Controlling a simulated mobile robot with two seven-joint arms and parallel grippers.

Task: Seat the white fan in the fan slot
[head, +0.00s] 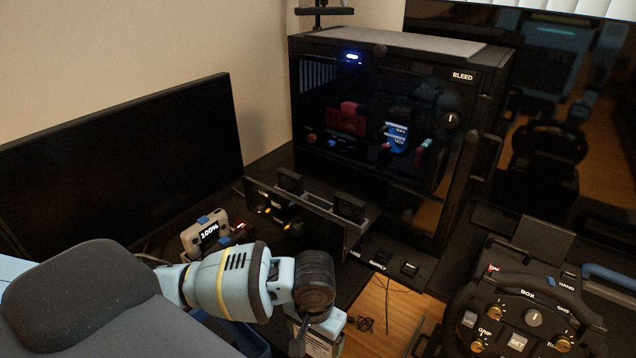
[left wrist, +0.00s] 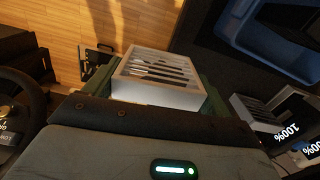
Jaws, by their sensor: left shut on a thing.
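The white fan (left wrist: 158,93) is a white box with dark slats across its open face, seen in the left wrist view. My left gripper (left wrist: 160,72) is shut on it, with a dark green finger at each side. In the head view my left gripper (head: 318,338) points down at the bottom edge, partly cut off, and I cannot make out the fan there. I cannot identify the fan slot in either view. My right gripper is not in view.
A black cabinet (head: 330,75) with a glass front stands behind. A steering wheel (head: 525,320) is at lower right. A small 100% display (head: 208,233) stands left of my gripper. A blue bin (left wrist: 265,35) and a second slatted white thing (left wrist: 252,112) show in the wrist view.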

